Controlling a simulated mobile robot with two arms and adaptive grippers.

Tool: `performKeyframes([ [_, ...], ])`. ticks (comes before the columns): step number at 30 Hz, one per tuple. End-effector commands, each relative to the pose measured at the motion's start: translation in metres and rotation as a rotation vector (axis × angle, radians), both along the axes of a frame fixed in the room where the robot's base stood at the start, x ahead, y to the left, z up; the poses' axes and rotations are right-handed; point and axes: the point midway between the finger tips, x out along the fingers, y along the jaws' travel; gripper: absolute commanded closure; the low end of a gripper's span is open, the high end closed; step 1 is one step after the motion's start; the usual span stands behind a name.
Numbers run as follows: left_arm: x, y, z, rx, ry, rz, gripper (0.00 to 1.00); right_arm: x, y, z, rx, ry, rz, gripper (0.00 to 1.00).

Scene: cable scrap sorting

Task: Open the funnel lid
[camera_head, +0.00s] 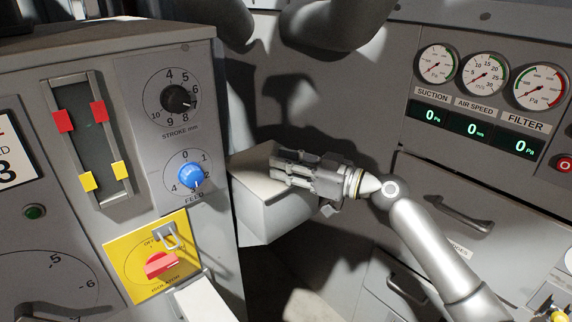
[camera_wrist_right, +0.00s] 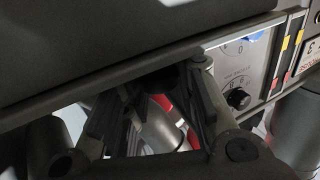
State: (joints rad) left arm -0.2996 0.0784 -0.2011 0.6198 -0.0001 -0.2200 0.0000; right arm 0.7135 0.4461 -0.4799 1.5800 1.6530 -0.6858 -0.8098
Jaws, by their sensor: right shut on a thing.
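The grey funnel box (camera_head: 275,215) juts out to the right of the control cabinet in the head view. Its pale, flat upper face, which looks like the lid (camera_head: 252,160), lies level or slightly sloped; whether it is fully down I cannot tell. My right gripper (camera_head: 280,168) reaches in from the right, its fingers over the lid's right part, shut on what appears to be the lid's edge or handle. In the right wrist view its dark fingers (camera_wrist_right: 150,105) sit beneath a long grey edge (camera_wrist_right: 150,62); the gripped part is hidden. My left gripper is not in view.
The control cabinet at left carries a black stroke knob (camera_head: 176,98), a blue feed knob (camera_head: 190,176) and a red isolator switch (camera_head: 160,264). At right are gauges (camera_head: 486,74) and drawers with handles (camera_head: 462,213). Thick grey pipe-like shapes hang at the top.

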Motion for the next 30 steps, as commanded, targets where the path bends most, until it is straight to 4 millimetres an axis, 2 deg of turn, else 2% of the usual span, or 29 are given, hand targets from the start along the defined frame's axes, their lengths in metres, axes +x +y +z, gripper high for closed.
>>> performKeyframes([
  [8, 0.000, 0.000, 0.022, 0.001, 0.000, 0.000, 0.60, 0.002, 0.001, 0.016, -0.033, 0.040, -0.001, 1.00],
  [21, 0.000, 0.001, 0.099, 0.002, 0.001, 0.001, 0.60, 0.017, 0.011, 0.062, -0.191, 0.257, -0.002, 1.00],
  [30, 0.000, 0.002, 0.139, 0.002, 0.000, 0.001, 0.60, 0.031, 0.022, 0.083, -0.295, 0.405, -0.001, 1.00],
])
